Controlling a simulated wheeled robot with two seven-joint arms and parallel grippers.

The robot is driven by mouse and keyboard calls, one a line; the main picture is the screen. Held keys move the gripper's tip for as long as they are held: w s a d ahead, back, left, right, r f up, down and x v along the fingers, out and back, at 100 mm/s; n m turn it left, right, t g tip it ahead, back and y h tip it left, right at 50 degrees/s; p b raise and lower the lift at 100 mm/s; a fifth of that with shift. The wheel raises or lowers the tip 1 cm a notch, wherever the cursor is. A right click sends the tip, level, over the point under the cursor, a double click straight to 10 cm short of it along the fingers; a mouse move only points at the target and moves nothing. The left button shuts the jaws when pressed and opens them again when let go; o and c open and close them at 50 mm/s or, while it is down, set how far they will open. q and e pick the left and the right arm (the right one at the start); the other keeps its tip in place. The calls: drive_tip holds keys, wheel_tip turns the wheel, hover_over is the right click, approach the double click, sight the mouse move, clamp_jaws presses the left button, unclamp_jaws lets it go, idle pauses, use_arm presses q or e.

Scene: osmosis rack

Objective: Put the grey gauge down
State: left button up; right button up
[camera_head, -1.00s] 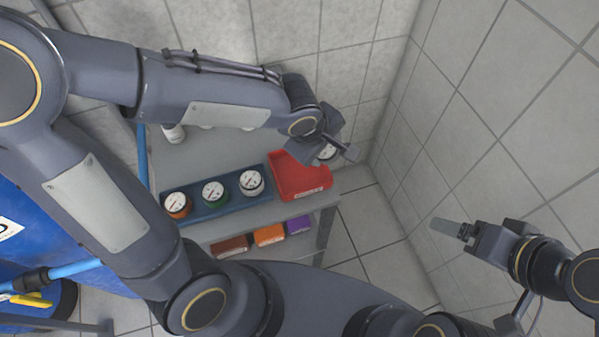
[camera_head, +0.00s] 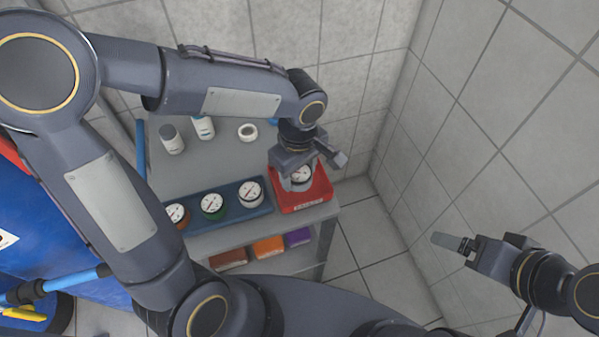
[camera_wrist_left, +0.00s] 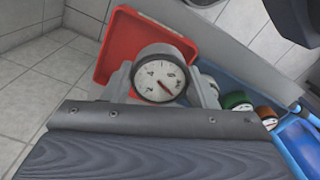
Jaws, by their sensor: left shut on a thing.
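The grey gauge (camera_head: 302,174), with a white dial and a red needle, is held between the fingers of my left gripper (camera_head: 303,180). In the head view it is over the red bin (camera_head: 318,197) at the shelf's right end. In the left wrist view the gauge (camera_wrist_left: 159,79) faces the camera between the fingers, with the red bin (camera_wrist_left: 121,37) behind it. I cannot tell whether it touches the bin floor. My right gripper (camera_head: 455,244) is away at the right by the tiled wall; its jaw state is unclear.
A blue tray (camera_head: 232,217) left of the bin holds gauges with orange, green and white bodies (camera_head: 250,190). White bottles (camera_head: 172,140) and a white ring-like item (camera_head: 247,131) stand behind on the grey shelf. Orange and purple bins (camera_head: 268,247) are on the lower level.

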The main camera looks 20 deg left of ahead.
use_arm(q)
drive_tip(key=w+f, duration=0.2)
drive_tip(key=f, duration=0.1)
drive_tip(key=w+f, duration=0.1)
drive_tip(key=shift+w+a+f, duration=0.25)
drive_tip(key=shift+w+a, duration=0.05)
drive_tip(key=shift+a, duration=0.1)
wheel_tip(320, 180, down, 3)
drive_tip(key=shift+f, duration=0.15)
drive_tip(key=o, duration=1.3)
drive_tip(key=shift+c, duration=0.2)
drive_tip(key=shift+w, duration=0.1)
wheel_tip(320, 180, up, 12)
drive_tip(key=s+a+r+m+t+h, duration=0.2)
drive_tip(key=s+a+m, duration=0.2)
drive_tip(key=s, duration=0.4)
drive_tip(key=s+a+r+m+t+h, duration=0.1)
drive_tip(key=s+a+m+t, duration=0.2)
drive_tip(key=s+a+m, duration=0.2)
drive_tip(key=shift+s+r+m+t+h, duration=0.3)
drive_tip(key=shift+s+r+m+h, duration=0.1)
drive_tip(key=shift+s, duration=1.2)
